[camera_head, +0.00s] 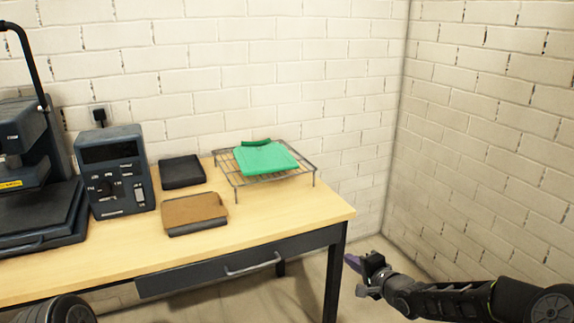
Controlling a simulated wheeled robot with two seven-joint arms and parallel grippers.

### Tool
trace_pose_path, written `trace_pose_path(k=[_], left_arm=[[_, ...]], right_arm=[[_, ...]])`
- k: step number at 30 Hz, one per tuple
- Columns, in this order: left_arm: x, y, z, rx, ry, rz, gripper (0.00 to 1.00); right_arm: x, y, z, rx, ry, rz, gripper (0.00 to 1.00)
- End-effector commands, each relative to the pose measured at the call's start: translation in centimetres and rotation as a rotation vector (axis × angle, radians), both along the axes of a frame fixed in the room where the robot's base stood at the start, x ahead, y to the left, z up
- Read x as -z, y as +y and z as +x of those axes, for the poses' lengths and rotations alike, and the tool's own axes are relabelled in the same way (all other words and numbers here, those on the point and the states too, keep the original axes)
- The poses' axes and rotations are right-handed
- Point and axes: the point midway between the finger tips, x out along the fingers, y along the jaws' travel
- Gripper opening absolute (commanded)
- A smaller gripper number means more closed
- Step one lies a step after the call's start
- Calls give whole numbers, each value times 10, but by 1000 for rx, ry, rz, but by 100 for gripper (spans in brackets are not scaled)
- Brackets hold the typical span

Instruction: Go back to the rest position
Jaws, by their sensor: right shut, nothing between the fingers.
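My right gripper (353,262) is at the lower right of the head view, beyond the right end of the table. It is shut, with purple fingertips and nothing between them. It is apart from the table and everything on it. My right arm comes in from the lower right corner. A dark round part of my own body shows at the bottom left edge. My left gripper is not in view.
A wooden table (270,215) with a drawer stands against white brick walls. On it are a heat press (35,215), a control box (115,172), a black pad (182,172), a brown-topped pad (194,211) and a wire rack (227,172) holding a folded green garment (265,159). Floor right of the table is clear.

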Motion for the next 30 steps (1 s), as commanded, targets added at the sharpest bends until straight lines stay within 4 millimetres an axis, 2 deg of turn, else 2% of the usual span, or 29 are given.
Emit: trace_pose_path(k=[2,4,7,9,11,12,14,16,18,21,24,27,30], left_arm=[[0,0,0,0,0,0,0],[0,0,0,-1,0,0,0],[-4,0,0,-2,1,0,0],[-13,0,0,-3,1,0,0],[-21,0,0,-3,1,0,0],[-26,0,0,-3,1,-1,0],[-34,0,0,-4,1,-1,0],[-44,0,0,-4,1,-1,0],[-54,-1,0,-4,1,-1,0],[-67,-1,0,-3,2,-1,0],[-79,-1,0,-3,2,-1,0],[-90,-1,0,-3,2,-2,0],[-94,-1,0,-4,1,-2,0]], right_arm=[[5,0,-2,-20,-17,-83,0],[21,2,-12,-47,-12,-177,0],[69,15,-47,-117,55,-324,0],[105,37,-84,-203,123,-421,0],[133,57,-120,-287,185,-488,0],[150,69,-146,-345,226,-526,0],[170,88,-188,-438,286,-573,0],[188,108,-240,-547,358,-614,0],[200,124,-293,-652,431,-642,0],[207,139,-362,-771,532,-657,0],[205,147,-413,-835,622,-646,0],[198,154,-443,-891,663,-651,0],[195,160,-446,-920,653,-666,0]])
